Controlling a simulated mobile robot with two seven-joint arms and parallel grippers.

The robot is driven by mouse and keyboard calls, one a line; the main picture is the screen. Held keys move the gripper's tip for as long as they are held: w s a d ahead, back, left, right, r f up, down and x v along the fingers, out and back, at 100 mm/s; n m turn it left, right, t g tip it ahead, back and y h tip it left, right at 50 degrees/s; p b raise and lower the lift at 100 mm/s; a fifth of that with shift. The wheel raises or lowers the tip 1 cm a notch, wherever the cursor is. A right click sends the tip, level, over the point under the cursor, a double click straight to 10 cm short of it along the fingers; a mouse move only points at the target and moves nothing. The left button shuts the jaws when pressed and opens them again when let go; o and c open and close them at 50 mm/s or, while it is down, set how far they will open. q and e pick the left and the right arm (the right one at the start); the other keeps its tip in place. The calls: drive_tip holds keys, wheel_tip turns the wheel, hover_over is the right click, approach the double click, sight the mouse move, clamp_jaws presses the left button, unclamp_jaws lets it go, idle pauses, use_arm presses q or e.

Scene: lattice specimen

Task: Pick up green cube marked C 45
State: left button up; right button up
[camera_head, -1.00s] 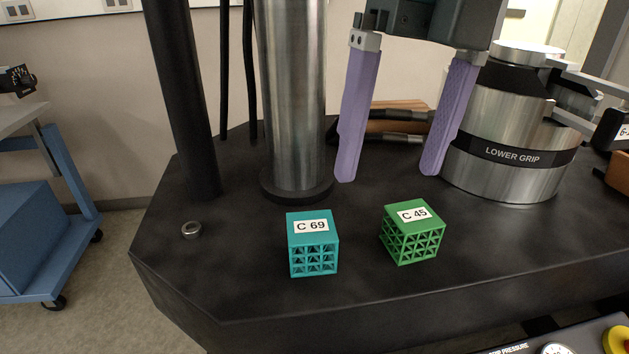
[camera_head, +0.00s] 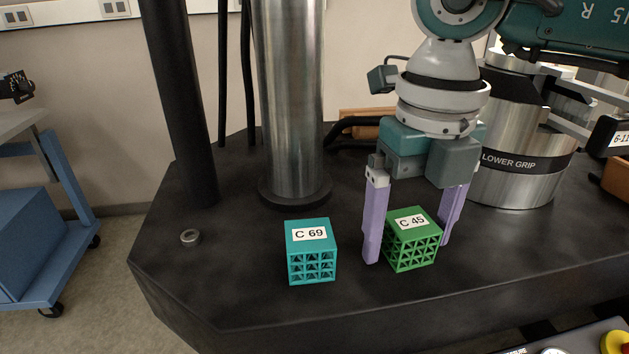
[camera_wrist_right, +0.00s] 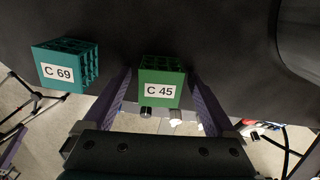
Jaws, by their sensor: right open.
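The green lattice cube marked C 45 (camera_head: 411,242) sits on the dark table, slightly turned. My right gripper (camera_head: 408,254) is open and lowered around it, one purple finger on each side. The left finger shows a narrow gap to the cube; the right finger is partly behind it. In the right wrist view the green cube (camera_wrist_right: 161,82) lies between the two purple fingers (camera_wrist_right: 160,88), with its label facing the camera. My left gripper is not in view.
A teal lattice cube marked C 69 (camera_head: 311,252) stands left of the gripper. A steel column (camera_head: 291,100) and the lower grip cylinder (camera_head: 522,175) stand behind. A small metal ring (camera_head: 190,237) lies at left. The table's front edge is close.

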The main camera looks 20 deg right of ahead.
drive_tip(key=c, duration=1.4)
